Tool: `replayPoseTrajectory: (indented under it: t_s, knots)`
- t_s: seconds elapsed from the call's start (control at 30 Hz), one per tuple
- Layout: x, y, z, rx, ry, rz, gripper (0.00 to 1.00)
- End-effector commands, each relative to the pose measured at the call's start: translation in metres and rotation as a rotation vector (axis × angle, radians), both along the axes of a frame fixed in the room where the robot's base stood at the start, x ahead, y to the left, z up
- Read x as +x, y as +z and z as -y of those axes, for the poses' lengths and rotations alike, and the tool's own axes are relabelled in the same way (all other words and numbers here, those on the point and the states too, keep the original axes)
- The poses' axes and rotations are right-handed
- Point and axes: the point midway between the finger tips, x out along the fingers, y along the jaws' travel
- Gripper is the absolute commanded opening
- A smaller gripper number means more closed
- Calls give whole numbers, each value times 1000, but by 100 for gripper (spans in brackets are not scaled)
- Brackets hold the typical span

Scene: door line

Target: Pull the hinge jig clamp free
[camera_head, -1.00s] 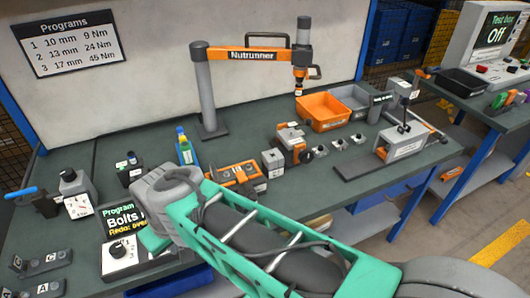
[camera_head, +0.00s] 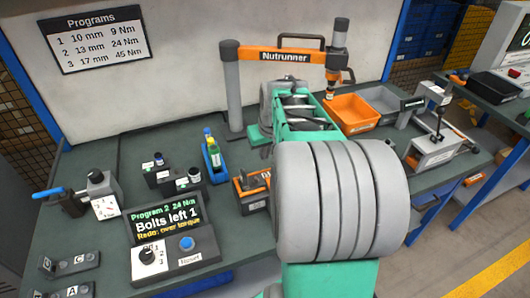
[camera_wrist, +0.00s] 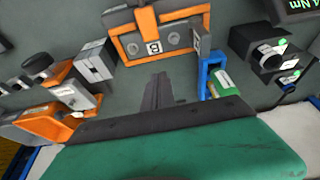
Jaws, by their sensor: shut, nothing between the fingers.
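In the wrist view an orange jig (camera_wrist: 122,47) with a grey labelled plate and round bolt heads lies on the bench at the top. A grey upright clamp-like piece (camera_wrist: 203,47) stands at its right end; I cannot tell for sure that it is the hinge jig clamp. My gripper (camera_wrist: 158,80) is shut and empty, its dark fingers pointing at the jig and apart from it. In the head view the jig (camera_head: 252,204) shows only at its left end; my arm hides the rest and my gripper.
A blue holder with bottles (camera_head: 214,160) stands close beside the jig. A program box (camera_head: 172,235) reads "Bolts left 1" and "Redo: over torque". A nutrunner (camera_head: 284,55) and orange bin (camera_head: 352,112) stand behind. A grey lever fixture (camera_head: 432,150) is at right.

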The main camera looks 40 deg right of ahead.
Motion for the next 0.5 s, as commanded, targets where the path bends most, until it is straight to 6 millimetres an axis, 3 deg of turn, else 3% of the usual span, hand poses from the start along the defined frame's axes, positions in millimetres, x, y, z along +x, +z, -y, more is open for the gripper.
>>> replayPoseTrajectory:
  t_s: [0.27, 0.5]
  knots:
    - [20, -59, 3, 2, 3, -4, 0]
    - [-13, -57, -5, -1, 1, 1, 0]
